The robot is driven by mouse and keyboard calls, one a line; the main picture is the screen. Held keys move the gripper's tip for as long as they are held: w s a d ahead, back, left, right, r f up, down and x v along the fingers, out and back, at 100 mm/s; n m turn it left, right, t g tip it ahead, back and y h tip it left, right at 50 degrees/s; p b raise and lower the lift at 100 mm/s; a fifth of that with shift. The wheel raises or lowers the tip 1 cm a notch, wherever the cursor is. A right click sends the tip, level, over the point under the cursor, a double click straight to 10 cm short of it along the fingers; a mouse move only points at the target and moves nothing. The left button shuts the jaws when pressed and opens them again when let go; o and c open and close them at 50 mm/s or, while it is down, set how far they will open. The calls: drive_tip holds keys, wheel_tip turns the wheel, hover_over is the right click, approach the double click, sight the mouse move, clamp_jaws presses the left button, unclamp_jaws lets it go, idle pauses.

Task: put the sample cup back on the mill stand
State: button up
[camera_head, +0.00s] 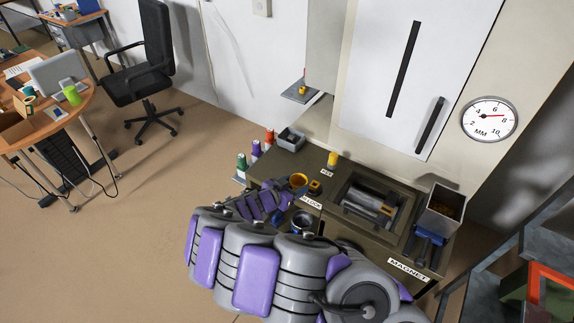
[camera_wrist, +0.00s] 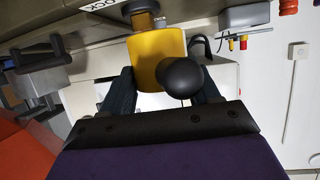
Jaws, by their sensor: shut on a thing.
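The sample cup appears to be the yellow cup (camera_wrist: 152,50) in the wrist view, with a round black knob (camera_wrist: 181,78) in front of it. My gripper (camera_wrist: 162,78) is shut on the cup, one dark finger on each side. A small orange-brown piece (camera_head: 315,187) stands just right of the cup. I cannot tell which part is the mill stand, or whether the cup touches it.
A dial gauge (camera_head: 490,119) hangs behind. Open floor lies left.

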drive_tip(key=w+a, duration=0.1)
drive_tip(key=w, duration=0.3)
drive_tip(key=w+a+f+b, duration=0.1)
drive_tip(key=w, duration=0.4)
drive_tip(key=w+a, duration=0.1)
drive_tip(key=w, duration=0.3)
drive_tip(key=shift+w+a+f+b, duration=0.1)
drive_tip(key=shift+w+f+b, duration=0.15)
drive_tip(key=shift+w+b, duration=0.15)
drive_tip(key=shift+w+r, duration=0.1)
drive_tip(key=shift+w, duration=0.4)
wheel_tip(320, 180, down, 4)
drive_tip(key=shift+r+b, duration=0.15)
drive_tip(key=shift+b, duration=0.4)
drive_tip(key=o, duration=1.4)
drive_tip(key=shift+o, duration=0.2)
drive_tip(key=shift+r, duration=0.1)
drive_tip(key=p+v, duration=0.2)
drive_tip(key=v, duration=1)
